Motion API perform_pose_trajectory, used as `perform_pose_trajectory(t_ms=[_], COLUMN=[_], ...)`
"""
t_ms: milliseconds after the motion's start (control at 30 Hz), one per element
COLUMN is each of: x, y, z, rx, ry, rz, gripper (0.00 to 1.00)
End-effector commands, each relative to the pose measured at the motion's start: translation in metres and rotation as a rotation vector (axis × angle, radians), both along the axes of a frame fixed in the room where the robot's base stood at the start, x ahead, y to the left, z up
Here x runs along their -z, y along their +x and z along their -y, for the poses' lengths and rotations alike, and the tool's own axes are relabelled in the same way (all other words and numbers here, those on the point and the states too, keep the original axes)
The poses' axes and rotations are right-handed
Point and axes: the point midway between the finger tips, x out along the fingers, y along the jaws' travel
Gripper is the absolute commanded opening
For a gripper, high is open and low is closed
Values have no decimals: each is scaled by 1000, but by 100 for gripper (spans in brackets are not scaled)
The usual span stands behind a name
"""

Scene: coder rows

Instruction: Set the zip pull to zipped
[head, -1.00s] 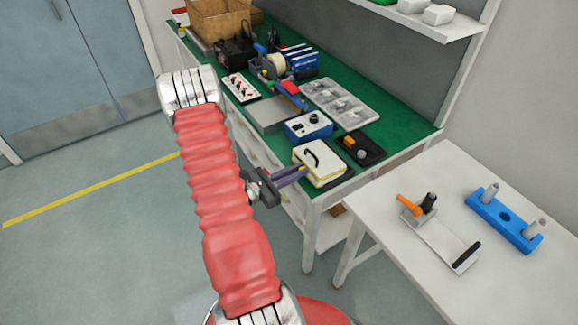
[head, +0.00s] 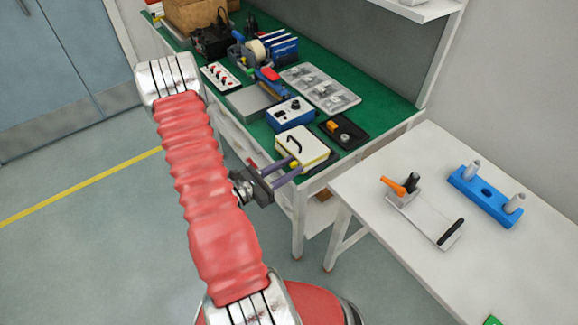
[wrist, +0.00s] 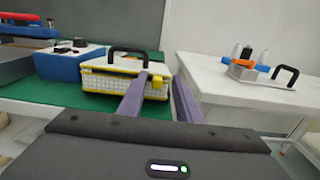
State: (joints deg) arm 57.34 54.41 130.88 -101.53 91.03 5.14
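A cream case (head: 303,147) with a black handle and yellow zip trim stands at the near end of the green bench top. It also shows in the wrist view (wrist: 105,80). The small yellow zip pull (wrist: 158,83) is at the case's right-hand corner in the wrist view. My gripper (wrist: 161,79) is open, its two purple fingers apart and pointing at that corner. The pull shows between the fingertips, nearer the left one; I cannot tell whether they touch it. In the head view my gripper (head: 297,165) reaches the case's near side.
A blue box (head: 290,114) with knobs and a black tray (head: 343,131) stand close behind the case. A white table (head: 375,185) at right holds a clamp fixture (head: 428,217) and a blue block with pegs (head: 486,195). The floor at left is clear.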

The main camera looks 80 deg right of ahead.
Motion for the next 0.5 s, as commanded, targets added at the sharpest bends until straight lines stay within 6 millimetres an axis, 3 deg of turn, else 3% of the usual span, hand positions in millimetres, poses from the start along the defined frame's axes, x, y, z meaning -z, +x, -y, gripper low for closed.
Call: perform_pose_trajectory(t_ms=[500], x=[0], y=[14], z=[-11], rx=[-5], ry=[-1], rz=[1], gripper=[31])
